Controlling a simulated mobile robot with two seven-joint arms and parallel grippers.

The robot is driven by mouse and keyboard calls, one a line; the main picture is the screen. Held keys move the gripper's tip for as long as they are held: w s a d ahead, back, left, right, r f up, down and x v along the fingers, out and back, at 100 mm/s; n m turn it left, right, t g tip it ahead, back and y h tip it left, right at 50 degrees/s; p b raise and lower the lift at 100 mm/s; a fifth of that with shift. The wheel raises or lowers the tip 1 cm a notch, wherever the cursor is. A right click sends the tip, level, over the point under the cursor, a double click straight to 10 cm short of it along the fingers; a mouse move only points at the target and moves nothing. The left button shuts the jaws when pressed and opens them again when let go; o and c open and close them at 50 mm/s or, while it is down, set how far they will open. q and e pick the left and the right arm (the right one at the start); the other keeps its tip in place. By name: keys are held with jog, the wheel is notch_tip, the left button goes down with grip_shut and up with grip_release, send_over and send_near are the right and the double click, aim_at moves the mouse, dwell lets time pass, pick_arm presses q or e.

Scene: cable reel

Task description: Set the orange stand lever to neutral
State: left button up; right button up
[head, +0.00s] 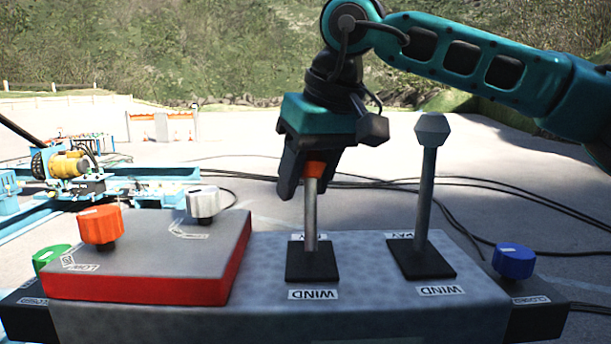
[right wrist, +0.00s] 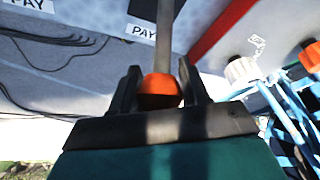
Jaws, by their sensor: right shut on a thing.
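The orange stand lever is a grey rod with an orange knob (head: 315,169), rising from a black square base on the grey console. It stands nearly upright, between the WIND label (head: 313,294) in front and a mostly hidden label behind. My right gripper (head: 300,180) comes from above and is shut on the orange knob. In the right wrist view the orange knob (right wrist: 158,90) sits between the two dark fingers (right wrist: 158,88). My left gripper is not in view.
A second lever with a grey knob (head: 432,128) stands to the right. An orange knob (head: 99,226) and a white knob (head: 203,203) sit on the red-edged panel (head: 140,290). A blue knob (head: 514,261) is at right, a green knob (head: 50,257) at left.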

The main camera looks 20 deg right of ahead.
aim_at(306, 214)
grip_shut()
jog(key=shift+s+a+f+b, duration=0.1)
jog(key=shift+s+b, duration=0.15)
jog(key=shift+b, duration=0.25)
jog(key=t+b, duration=0.1)
jog(key=s+t+b, duration=0.2)
jog(key=shift+s+a+r+h, duration=0.1)
jog(key=shift+a+r+h, duration=0.25)
jog(key=shift+h, duration=0.05)
pick_arm(q)
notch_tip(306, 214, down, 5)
jog(key=shift+b, duration=0.55)
pick_arm(e)
jog(key=shift+s+a+r+n+t, duration=0.1)
jog(key=shift+s+r+n+t, duration=0.3)
jog(key=shift+t, duration=0.3)
jog(key=shift+s, duration=0.1)
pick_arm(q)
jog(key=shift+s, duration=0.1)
pick_arm(e)
jog(key=o, duration=0.8)
grip_release()
